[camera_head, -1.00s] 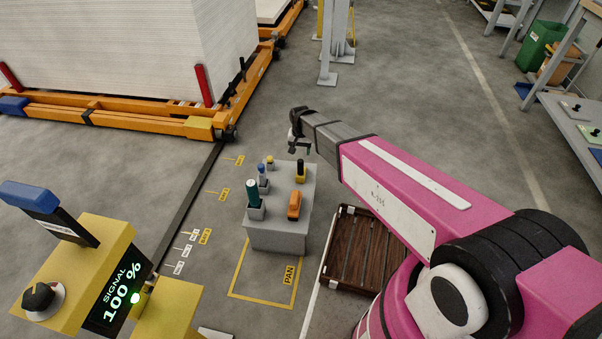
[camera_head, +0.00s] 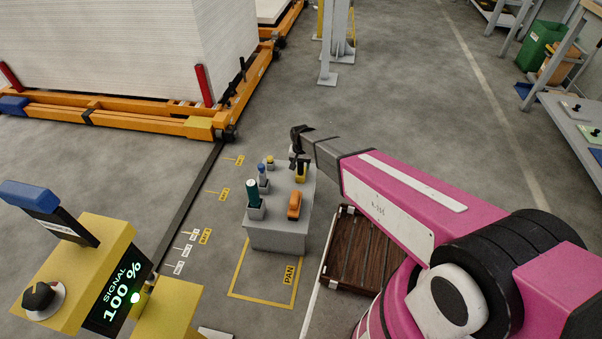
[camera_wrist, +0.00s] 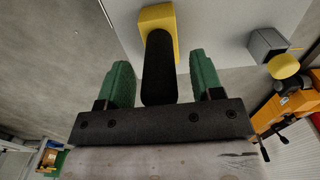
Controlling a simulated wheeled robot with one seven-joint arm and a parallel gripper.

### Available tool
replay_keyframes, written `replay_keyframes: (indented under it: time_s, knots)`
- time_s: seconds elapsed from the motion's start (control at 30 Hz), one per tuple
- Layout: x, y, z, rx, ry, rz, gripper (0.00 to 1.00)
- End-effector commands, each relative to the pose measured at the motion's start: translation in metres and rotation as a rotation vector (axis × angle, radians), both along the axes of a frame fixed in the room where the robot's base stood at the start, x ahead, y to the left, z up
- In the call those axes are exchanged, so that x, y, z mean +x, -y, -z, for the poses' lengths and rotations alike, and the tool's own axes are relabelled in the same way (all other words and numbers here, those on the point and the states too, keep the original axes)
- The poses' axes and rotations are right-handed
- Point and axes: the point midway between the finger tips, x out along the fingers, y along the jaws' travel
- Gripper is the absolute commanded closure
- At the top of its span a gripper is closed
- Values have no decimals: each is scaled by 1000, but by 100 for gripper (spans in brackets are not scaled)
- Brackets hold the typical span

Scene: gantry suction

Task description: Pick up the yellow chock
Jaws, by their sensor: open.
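The yellow chock (camera_head: 302,175) stands near the far right corner of the grey pedestal top. In the wrist view its yellow body (camera_wrist: 157,17) shows at the top, with a black upright handle (camera_wrist: 158,65) pointing toward the wrist. My gripper (camera_head: 298,158) is at the chock in the head view and partly hides it. In the wrist view my gripper's green fingers (camera_wrist: 163,84) are apart, one on each side of the black handle, with gaps visible.
The pedestal (camera_head: 278,235) also holds an orange piece (camera_head: 294,206), a green-topped piece (camera_head: 252,192), a blue-topped piece (camera_head: 262,172) and a small yellow-topped piece (camera_head: 270,160). A brown slatted pallet (camera_head: 362,252) lies to the right. An orange cart (camera_head: 150,121) stands at the far left.

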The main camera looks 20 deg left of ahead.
Motion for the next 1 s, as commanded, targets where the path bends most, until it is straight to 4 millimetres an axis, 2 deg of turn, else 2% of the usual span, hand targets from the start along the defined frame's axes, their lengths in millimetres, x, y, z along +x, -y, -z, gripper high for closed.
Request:
replay_keyframes:
  time_s: [0.03, 0.17, 0.2, 0.63, 0.77, 0.87, 1.0]
  knots:
    - [0, 0, 0, 0, 0, 0, 50]
    - [0, 0, 0, 0, 0, 0, 92]
    - [0, 0, 0, 0, 0, 0, 94]
    - [0, 0, -8, 0, 0, 0, 93]
    - [-1, 1, -22, 0, 0, 0, 93]
    - [-1, 1, -41, 1, 2, 0, 93]
    - [15, -30, -58, 1, 2, -1, 93]
